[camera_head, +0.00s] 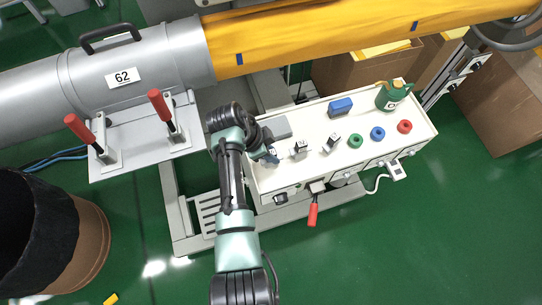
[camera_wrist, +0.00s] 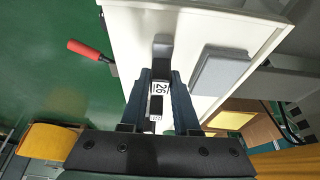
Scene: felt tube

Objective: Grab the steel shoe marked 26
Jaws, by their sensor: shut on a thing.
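The steel shoe marked 26 (camera_wrist: 159,88) is between the two dark fingers of my gripper (camera_wrist: 161,78) in the wrist view. Its white label faces the camera, and a grey end shows beyond the fingertips. In the head view my gripper (camera_head: 271,157) is over the left end of the white bench top (camera_head: 316,165), and the shoe is mostly hidden by it. I cannot tell whether the shoe touches the bench top. Two similar dark shoes with white labels, one nearer (camera_head: 299,148) and one farther right (camera_head: 332,142), stand on the bench, their numbers unreadable.
A grey block (camera_wrist: 221,71) lies close to my gripper. Farther right are a blue box (camera_head: 340,107), a green can (camera_head: 394,96), and green (camera_head: 355,141), blue (camera_head: 377,133) and red (camera_head: 404,127) rings. The steel tube marked 62 (camera_head: 135,68) runs behind, with red-handled clamps.

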